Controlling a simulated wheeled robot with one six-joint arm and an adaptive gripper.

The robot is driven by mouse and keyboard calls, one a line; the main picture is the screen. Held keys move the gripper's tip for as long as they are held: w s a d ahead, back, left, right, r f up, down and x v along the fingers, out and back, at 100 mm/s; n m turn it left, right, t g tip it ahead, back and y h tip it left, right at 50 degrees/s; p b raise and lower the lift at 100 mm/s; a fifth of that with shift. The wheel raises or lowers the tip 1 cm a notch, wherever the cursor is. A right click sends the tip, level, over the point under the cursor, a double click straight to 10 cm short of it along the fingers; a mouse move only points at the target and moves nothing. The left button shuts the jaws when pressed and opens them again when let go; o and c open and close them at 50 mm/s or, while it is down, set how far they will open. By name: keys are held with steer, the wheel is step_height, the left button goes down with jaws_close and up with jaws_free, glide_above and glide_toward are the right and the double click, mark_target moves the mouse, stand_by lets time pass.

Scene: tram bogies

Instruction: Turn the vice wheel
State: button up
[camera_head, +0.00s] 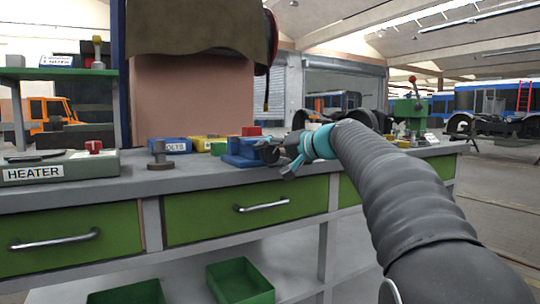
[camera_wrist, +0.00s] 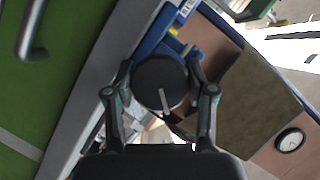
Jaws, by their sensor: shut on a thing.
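The blue vice (camera_head: 243,148) stands on the workbench top near its front edge, in the middle of the head view. Its dark round wheel (camera_wrist: 160,82) with a light handle bar shows in the wrist view between my fingers. My gripper (camera_head: 285,155) reaches in from the right at the front of the vice. In the wrist view my gripper (camera_wrist: 160,90) has a finger on each side of the wheel, shut on its rim. In the head view the wheel is mostly hidden by my gripper.
A box marked HEATER (camera_head: 60,168) is at the left of the bench. A dark metal piece (camera_head: 160,156) and yellow (camera_head: 207,143) and blue bins stand left of the vice. A green machine with a red-knobbed lever (camera_head: 411,105) is at the right. Green drawers (camera_head: 245,210) are below.

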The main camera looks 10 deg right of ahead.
steer(key=o, duration=1.2)
steer(key=shift+c, duration=0.2)
steer(key=v, duration=1.2)
